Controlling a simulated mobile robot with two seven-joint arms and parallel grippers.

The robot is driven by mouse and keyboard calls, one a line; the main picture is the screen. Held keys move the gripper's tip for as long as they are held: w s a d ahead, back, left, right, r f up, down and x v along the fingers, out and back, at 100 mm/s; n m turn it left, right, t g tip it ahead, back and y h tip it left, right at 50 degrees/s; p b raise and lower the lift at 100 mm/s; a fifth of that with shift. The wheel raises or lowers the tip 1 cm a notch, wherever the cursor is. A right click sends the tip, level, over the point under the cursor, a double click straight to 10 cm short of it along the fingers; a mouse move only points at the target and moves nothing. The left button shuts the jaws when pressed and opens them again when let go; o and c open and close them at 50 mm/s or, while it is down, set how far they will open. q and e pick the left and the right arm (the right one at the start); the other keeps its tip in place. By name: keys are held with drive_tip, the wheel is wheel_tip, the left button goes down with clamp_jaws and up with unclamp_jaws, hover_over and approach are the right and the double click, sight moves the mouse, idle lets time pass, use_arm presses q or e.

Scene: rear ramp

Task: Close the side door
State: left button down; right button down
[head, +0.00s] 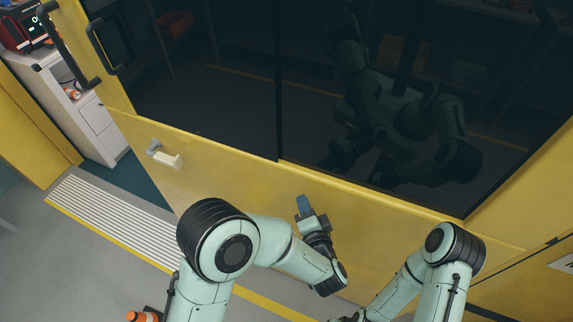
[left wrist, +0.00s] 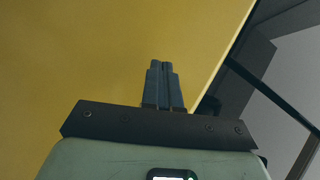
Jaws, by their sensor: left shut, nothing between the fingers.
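The yellow side door (head: 230,165) with a large dark window (head: 220,75) fills most of the head view. It stands open, with a gap at its left edge showing the inside. A pale handle (head: 165,156) sits on its lower panel, and a black grab handle (head: 70,50) is at its upper left. My left gripper (head: 304,203) is shut and empty in front of the lower panel, right of the pale handle. In the left wrist view its fingers (left wrist: 162,86) point at the yellow door (left wrist: 110,50); contact cannot be told. My right gripper is out of frame.
A ribbed step (head: 110,215) with a yellow edge lies below the doorway. Inside are a white cabinet (head: 85,105) and a red device (head: 20,28). An orange object (head: 140,315) is at the bottom edge. Grey floor (head: 60,275) is clear at lower left.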

use_arm(q)
drive_tip(key=s+d+r+m+t+y, duration=0.1)
drive_tip(key=s+d+r+m+y, duration=0.25)
drive_tip(key=r, duration=0.75)
drive_tip(key=n, duration=0.2)
approach(279, 150)
drive_tip(key=w, duration=0.1)
drive_tip(key=w+d+p, duration=0.1)
drive_tip(key=w, duration=0.1)
drive_tip(key=shift+w+d+f+m, duration=0.2)
drive_tip(key=shift+w+d+m, duration=0.05)
drive_tip(key=shift+w+a, duration=0.25)
drive_tip(key=shift+a, duration=0.35)
drive_tip(key=shift+w+a, duration=0.25)
drive_tip(key=shift+a, duration=0.4)
drive_tip(key=shift+w+a, duration=0.25)
drive_tip(key=shift+a, duration=0.35)
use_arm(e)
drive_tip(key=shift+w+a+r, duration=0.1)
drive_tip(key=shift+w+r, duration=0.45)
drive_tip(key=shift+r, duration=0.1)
